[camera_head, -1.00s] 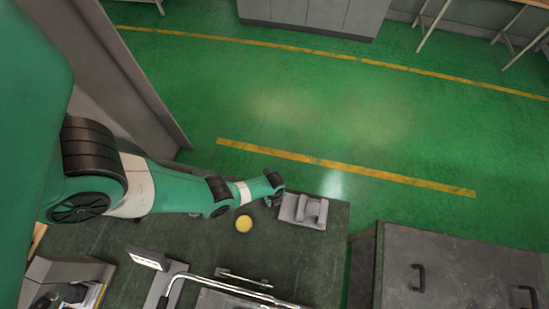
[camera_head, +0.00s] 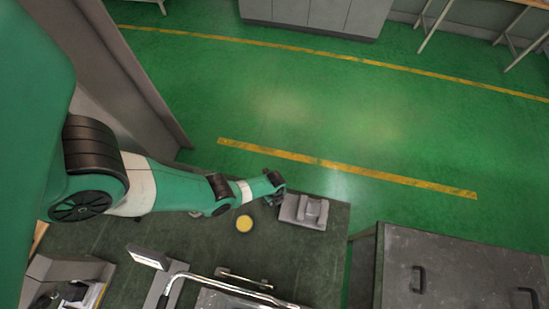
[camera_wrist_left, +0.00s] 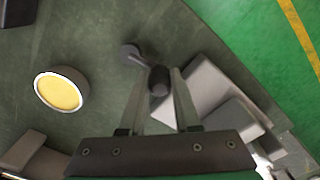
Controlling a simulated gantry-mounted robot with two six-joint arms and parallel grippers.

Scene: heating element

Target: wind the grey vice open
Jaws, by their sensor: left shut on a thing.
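The grey vice (camera_head: 303,211) sits at the far right corner of the dark green bench top in the head view. In the left wrist view the vice (camera_wrist_left: 222,98) is to the right of my left gripper. Its dark crank (camera_wrist_left: 133,54) shows just beyond the fingers. My left gripper (camera_wrist_left: 159,82) is shut on the crank's dark knob (camera_wrist_left: 159,79), which sits between the two fingers. In the head view my left gripper (camera_head: 274,197) is at the vice's left side, mostly hidden under my wrist. My right gripper is in neither view.
A round yellow-topped dish (camera_head: 244,224) stands on the bench left of the vice, and it also shows in the left wrist view (camera_wrist_left: 60,92). A bent metal tube (camera_head: 215,283) and a lamp-like head (camera_head: 148,257) are nearer. A grey cabinet (camera_head: 455,265) stands right across a gap.

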